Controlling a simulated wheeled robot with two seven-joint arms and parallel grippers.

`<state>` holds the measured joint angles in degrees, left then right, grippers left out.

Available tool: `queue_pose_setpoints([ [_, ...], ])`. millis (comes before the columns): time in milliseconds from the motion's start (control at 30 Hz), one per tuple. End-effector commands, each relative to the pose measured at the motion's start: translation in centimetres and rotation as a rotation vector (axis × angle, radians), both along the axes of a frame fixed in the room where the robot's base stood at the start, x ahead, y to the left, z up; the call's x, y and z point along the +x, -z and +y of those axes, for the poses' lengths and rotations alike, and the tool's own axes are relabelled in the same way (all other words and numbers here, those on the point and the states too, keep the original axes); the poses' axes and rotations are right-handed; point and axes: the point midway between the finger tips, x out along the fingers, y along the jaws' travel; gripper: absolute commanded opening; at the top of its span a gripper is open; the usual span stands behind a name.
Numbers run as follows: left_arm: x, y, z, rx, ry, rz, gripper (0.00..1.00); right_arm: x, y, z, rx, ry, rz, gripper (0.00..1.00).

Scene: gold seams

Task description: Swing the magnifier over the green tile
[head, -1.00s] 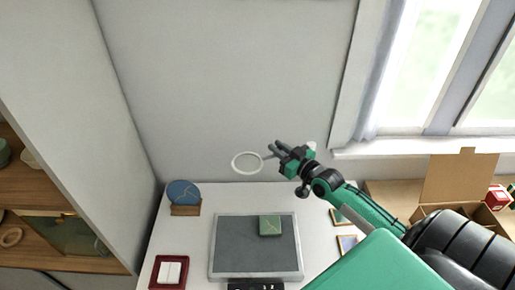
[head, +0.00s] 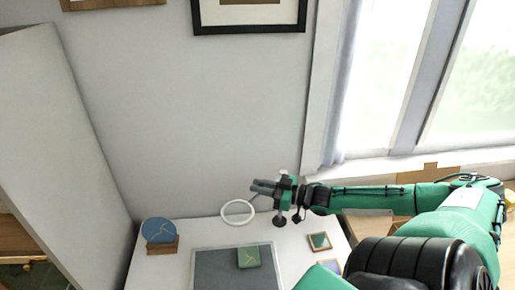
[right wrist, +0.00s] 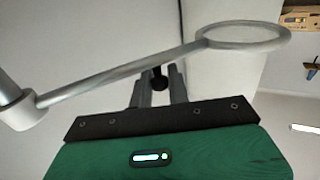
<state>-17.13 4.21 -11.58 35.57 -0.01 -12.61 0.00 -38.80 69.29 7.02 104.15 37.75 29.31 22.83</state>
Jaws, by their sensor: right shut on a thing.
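The magnifier shows in the head view as a pale ring (head: 224,208) at the back edge of the white table. The green tile (head: 248,258) lies on a dark grey pad below the ring in the picture; the ring is not over it. My right gripper (head: 264,187) is above and right of the ring. In the right wrist view, the magnifier's grey arm (right wrist: 120,76) runs from a pivot at left to the ring at upper right. The right gripper (right wrist: 158,85) is shut on the magnifier at a dark knob by this arm. My left gripper is not in view.
The grey pad (head: 212,275) has a pale frame. A blue disc (head: 160,230) stands in a wooden holder (head: 163,249) at left. A small framed tile (head: 319,241) lies at right, near my right arm. The wall and window are close behind.

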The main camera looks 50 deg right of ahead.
Motion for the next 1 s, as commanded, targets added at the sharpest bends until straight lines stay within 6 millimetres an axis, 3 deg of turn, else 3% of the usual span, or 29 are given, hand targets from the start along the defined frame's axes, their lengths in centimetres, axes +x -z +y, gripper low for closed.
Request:
queue_pose_setpoints([
  [333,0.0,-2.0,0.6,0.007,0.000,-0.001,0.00,-1.4,-0.4,-0.2,-0.002,-0.121,-0.002,0.00],
  [933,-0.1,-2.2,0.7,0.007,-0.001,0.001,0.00,-1.9,-0.2,-0.2,-0.001,-0.161,0.001,0.00],
  [967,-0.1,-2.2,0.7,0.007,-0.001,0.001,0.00,-1.9,-0.2,-0.2,-0.001,-0.161,0.001,0.21],
  [1000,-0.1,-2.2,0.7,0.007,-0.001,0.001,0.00,-1.9,-0.2,-0.2,-0.001,-0.161,0.001,0.29],
])
